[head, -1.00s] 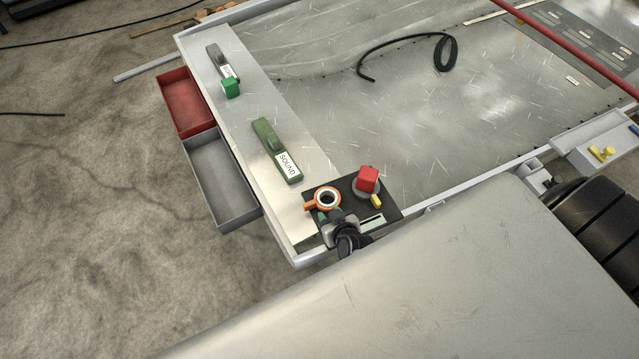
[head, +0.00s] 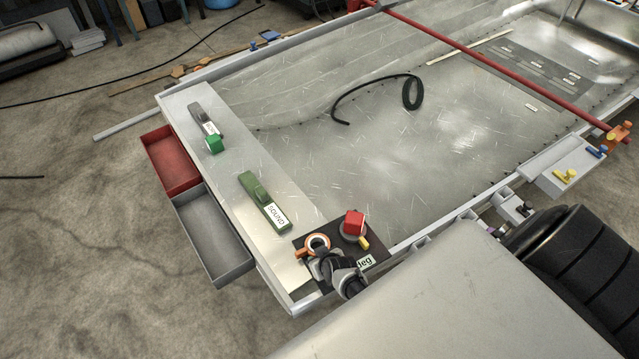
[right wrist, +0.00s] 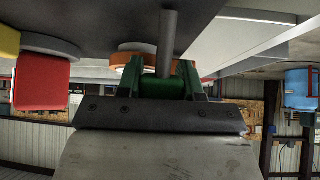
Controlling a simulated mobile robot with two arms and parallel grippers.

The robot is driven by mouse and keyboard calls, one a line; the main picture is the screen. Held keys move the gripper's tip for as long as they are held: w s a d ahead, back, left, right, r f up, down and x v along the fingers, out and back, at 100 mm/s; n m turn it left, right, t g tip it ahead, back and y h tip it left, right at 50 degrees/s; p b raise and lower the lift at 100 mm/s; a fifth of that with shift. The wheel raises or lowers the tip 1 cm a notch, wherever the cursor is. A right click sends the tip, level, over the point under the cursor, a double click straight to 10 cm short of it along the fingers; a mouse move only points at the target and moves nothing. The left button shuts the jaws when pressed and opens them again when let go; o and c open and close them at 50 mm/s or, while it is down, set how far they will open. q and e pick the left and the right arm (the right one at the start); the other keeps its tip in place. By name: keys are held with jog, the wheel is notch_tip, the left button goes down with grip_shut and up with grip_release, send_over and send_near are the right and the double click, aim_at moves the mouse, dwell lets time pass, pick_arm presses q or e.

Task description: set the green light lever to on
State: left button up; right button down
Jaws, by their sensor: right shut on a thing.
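A dark panel (head: 300,254) lies at the hull's near corner. My right gripper (head: 322,262) is over it, beside an orange ring (head: 317,242). In the right wrist view, my right gripper's green fingers (right wrist: 163,82) are shut around a green grip (right wrist: 163,90) at the end of a grey rod (right wrist: 168,40). The rod runs up to a dark surface in that picture; the lever's setting cannot be read. Farther along the pale ledge is a grey housing (head: 199,118) with a label and a green block (head: 213,144). My left gripper is not in view.
A red block (head: 353,223) on a grey disc is right of the orange ring. A green housing (head: 254,187) marked SOUND lies on the ledge. Red (head: 172,160) and grey (head: 211,240) trays hang outside. A black hose (head: 380,92) lies on open metal floor.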

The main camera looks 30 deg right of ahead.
jog(key=c, duration=0.7)
grip_release()
jog(key=shift+p+v, duration=1.3)
jog(key=shift+v, duration=4.1)
